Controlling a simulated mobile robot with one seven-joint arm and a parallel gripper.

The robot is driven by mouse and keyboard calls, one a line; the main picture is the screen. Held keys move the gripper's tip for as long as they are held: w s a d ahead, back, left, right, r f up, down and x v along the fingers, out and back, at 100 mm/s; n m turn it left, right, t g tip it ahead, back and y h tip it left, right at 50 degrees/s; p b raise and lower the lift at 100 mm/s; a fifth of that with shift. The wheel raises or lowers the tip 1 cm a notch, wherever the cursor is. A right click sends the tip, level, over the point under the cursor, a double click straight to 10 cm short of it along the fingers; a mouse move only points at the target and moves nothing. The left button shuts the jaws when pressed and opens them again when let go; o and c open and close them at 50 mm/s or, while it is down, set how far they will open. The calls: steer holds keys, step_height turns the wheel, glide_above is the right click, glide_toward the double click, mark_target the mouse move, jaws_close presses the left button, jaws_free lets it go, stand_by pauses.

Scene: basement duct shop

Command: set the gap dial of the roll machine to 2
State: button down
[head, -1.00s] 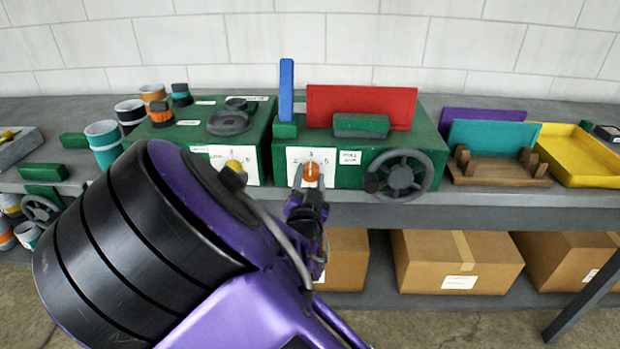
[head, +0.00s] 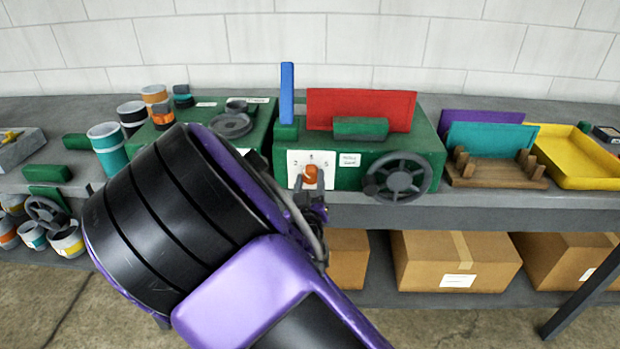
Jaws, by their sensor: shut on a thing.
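The roll machine (head: 436,155) is a green box on the bench, with a red sheet (head: 360,106) standing on top. Its gap dial is an orange knob (head: 311,173) on a white number plate (head: 296,157) at the left of its front. A 2 shows at the plate's left and a 5 at its right; the marks at the top are small. My gripper (head: 312,186) is shut on the knob from the front. The fingers partly cover the knob and lower plate, and I cannot tell which number the knob points at.
A grey handwheel (head: 398,179) sticks out right of the dial. A second green machine (head: 262,128) stands to the left, its front mostly behind my arm. A wooden rack (head: 497,172) and yellow tray (head: 566,158) lie right. Cardboard boxes (head: 455,262) sit below.

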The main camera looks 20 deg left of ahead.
steer(key=shift+n+p, duration=0.3)
steer(key=shift+n, duration=1)
steer(key=shift+f, duration=0.1)
steer(key=shift+c, duration=1.7)
jaws_free()
steer(key=shift+s, duration=0.1)
steer(key=p+v, duration=0.3)
steer(key=v, duration=1.4)
steer(key=shift+p, duration=0.35)
